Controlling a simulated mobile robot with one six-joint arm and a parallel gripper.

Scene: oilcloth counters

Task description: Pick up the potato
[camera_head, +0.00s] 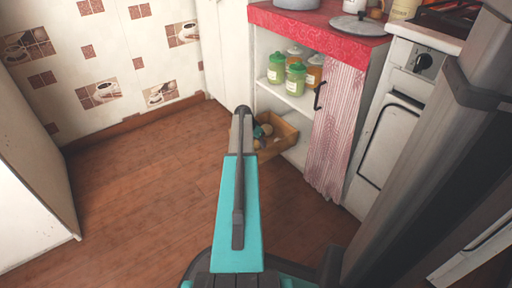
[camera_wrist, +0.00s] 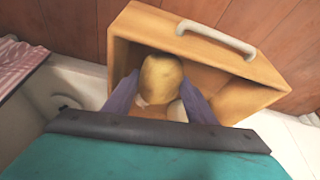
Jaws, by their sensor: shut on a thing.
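The potato (camera_wrist: 161,74) is a yellow-brown lump in the middle of the wrist view, inside an open wooden box (camera_wrist: 228,62) with a pale handle. My gripper (camera_wrist: 159,92) has its two bluish fingers on either side of the potato and is shut on it. The potato's underside is hidden. In the head view the wooden box (camera_head: 287,136) sits low by the counter, and my arm covers part of it and the gripper.
A pale rounded thing (camera_wrist: 177,111) lies in the box beside the potato. Above the box, a shelf holds green jars (camera_head: 295,78). A striped curtain (camera_head: 337,130) and a white stove (camera_head: 391,125) stand to the right. The wooden floor (camera_head: 140,190) on the left is clear.

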